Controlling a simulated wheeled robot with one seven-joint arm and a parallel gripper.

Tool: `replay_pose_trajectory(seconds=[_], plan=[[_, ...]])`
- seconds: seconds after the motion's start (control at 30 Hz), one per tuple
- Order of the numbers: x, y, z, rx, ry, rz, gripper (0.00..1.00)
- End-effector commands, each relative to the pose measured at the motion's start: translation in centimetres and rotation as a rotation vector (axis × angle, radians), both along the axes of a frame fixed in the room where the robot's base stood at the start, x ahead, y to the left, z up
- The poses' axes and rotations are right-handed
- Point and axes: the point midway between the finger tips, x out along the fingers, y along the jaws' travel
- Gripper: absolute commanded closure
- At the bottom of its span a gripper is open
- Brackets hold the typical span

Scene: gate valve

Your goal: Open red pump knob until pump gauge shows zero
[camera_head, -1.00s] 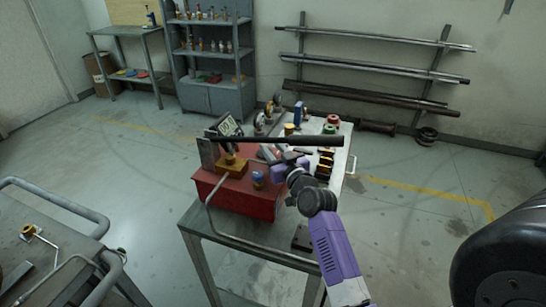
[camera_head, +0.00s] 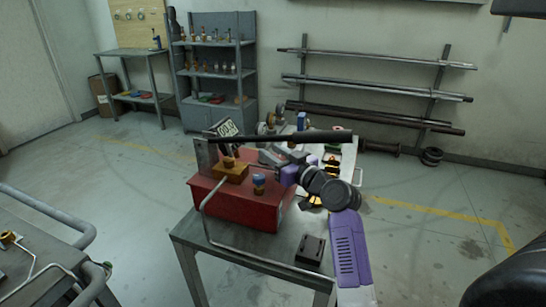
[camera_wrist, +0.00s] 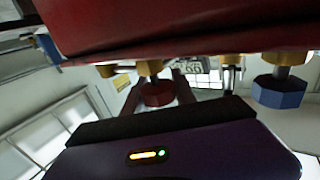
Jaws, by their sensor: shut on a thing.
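The red pump (camera_head: 240,212) stands on a metal table. Its gauge (camera_head: 227,128) is tilted at the back, its reading too small to make out. A long black lever (camera_head: 290,138) lies across above it. My gripper (camera_head: 272,157) is at the pump's far right side, its fingertips mostly hidden by the lever and the wrist. In the wrist view, the red knob (camera_wrist: 158,95) sits between my two dark fingers, which are shut on it. A blue knob (camera_head: 259,180) stands upright on the pump's front; it also shows in the wrist view (camera_wrist: 280,92).
A bent metal pipe (camera_head: 225,240) runs along the near table edge. A dark block (camera_head: 311,249) lies at the table's front right. Another table (camera_head: 35,260) with a rail stands at lower left. Shelves and wall racks are far behind, with open floor between.

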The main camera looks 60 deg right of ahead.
Motion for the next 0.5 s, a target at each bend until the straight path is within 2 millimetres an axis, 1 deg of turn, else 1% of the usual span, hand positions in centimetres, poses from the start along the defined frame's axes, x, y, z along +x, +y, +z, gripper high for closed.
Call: replay_pose_trajectory(seconds=[0.13,0.17,0.23,0.27,0.5], plan=[[-0.17,-0.09,-0.01,0.0,0.001,-0.004,1.0],[-0.17,-0.09,-0.01,0.0,0.001,-0.004,0.61],[-0.15,-0.07,-0.01,0.0,0.001,-0.003,0.47],[-0.13,-0.07,-0.01,0.0,0.001,-0.003,0.45],[-0.07,-0.02,-0.02,0.0,0.001,-0.002,0.45]])
